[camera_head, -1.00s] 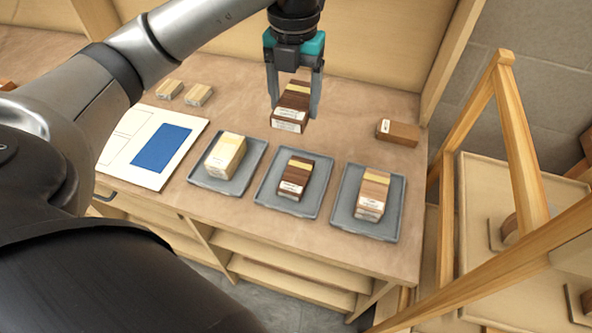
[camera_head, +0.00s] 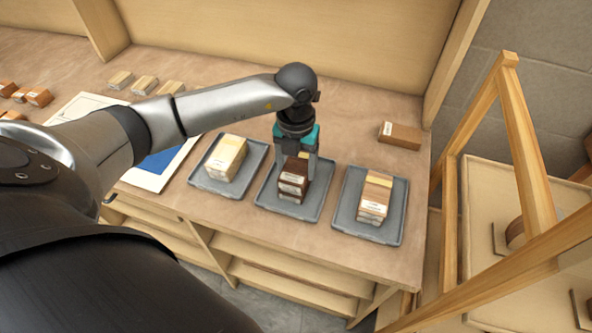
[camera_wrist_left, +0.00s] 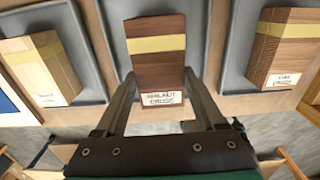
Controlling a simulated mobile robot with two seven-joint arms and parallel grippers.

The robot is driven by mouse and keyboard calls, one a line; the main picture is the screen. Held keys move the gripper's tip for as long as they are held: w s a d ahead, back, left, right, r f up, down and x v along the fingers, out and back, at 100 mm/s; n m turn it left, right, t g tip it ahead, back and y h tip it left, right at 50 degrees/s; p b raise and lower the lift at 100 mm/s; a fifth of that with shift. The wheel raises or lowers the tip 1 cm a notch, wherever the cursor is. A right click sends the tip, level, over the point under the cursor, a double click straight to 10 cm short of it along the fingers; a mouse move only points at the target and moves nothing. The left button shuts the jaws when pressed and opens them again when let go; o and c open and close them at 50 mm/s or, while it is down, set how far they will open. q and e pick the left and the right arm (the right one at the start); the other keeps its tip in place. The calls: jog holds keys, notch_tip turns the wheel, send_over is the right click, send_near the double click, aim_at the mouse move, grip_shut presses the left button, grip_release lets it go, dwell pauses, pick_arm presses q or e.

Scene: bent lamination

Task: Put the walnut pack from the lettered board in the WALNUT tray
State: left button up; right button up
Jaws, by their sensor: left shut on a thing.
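My left gripper (camera_head: 296,177) is shut on a dark brown walnut pack (camera_head: 292,181) with a yellow band. In the left wrist view the held pack (camera_wrist_left: 157,68) has a white label reading "WALNUT" with a second, less clear word. It is over the middle grey tray (camera_head: 313,208), above or on another dark pack (camera_head: 289,197) there; contact is unclear. No tray lettering is readable. The lettered board (camera_head: 150,181), white with a blue rectangle, is partly hidden behind my arm. My right gripper is not in view.
The left tray (camera_head: 201,180) holds a pale pack (camera_head: 226,157). The right tray (camera_head: 398,205) holds a medium-brown pack (camera_head: 374,199). A brown block (camera_head: 400,136) lies at the back right. Small blocks (camera_head: 144,84) lie at the back left. A wooden frame (camera_head: 525,150) stands right of the bench.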

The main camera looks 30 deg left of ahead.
aim_at(296, 169)
pick_arm(q)
jog(key=shift+f, duration=0.95)
jog(key=o, duration=1.4)
jog(key=shift+f, duration=0.1)
notch_tip(296, 169, up, 12)
